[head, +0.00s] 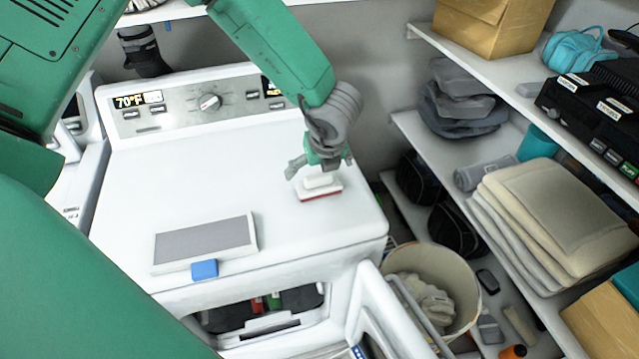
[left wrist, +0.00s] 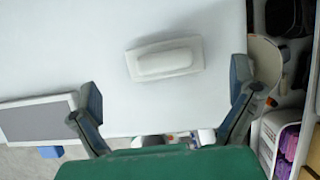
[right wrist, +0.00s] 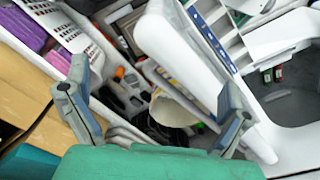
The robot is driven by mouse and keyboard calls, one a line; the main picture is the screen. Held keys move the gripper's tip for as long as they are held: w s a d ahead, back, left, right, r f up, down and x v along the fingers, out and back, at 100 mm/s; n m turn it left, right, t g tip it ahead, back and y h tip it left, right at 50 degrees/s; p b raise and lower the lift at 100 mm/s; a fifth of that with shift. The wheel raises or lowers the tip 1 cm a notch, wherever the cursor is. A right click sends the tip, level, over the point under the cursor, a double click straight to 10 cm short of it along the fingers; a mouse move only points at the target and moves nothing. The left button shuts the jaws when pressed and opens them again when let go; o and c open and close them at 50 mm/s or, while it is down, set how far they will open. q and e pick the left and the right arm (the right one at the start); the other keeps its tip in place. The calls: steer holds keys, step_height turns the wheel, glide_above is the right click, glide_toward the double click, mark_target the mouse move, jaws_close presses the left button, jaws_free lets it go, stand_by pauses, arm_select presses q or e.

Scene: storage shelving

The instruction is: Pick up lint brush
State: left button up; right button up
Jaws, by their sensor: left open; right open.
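The lint brush (head: 320,187) lies on the white top of the appliance, near its right side. It is white with a red edge at its base. In the left wrist view the brush (left wrist: 165,60) lies ahead of and between the spread fingers, with a gap to each. My left gripper (head: 320,167) is open, just above and behind the brush in the head view, and partly overlaps it there. Whether it touches the brush is unclear. My right gripper (right wrist: 155,88) is open and empty in the right wrist view. It does not show in the head view.
The white appliance (head: 130,220) has its front door (head: 375,310) open. A grey-topped flat box (head: 205,243) and a blue block (head: 204,270) sit at its front edge. A bin (head: 460,262) stands at right, below shelves with folded cushions (head: 550,210). The top around the brush is clear.

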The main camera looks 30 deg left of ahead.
mark_target(319, 176)
arm_select(q)
steer(key=x, duration=0.2)
steer(key=shift+w+f, duration=0.3)
steer(key=shift+f, duration=0.05)
arm_select(e)
steer(key=shift+w+f, duration=0.1)
steer(key=shift+w, duration=0.2)
arm_select(q)
steer(key=shift+f, duration=0.6)
arm_select(e)
steer(key=shift+s, duration=0.15)
arm_select(q)
steer(key=b+x, duration=0.2)
steer(key=x, duration=0.1)
steer(key=shift+f, duration=0.4)
arm_select(e)
step_height(319, 176, down, 2)
steer(key=shift+d, duration=0.1)
arm_select(q)
steer(key=shift+w, duration=0.1)
steer(key=shift+a, duration=0.1)
steer(key=shift+c, duration=0.8)
steer(key=shift+r, duration=0.1)
steer(key=c, duration=0.7)
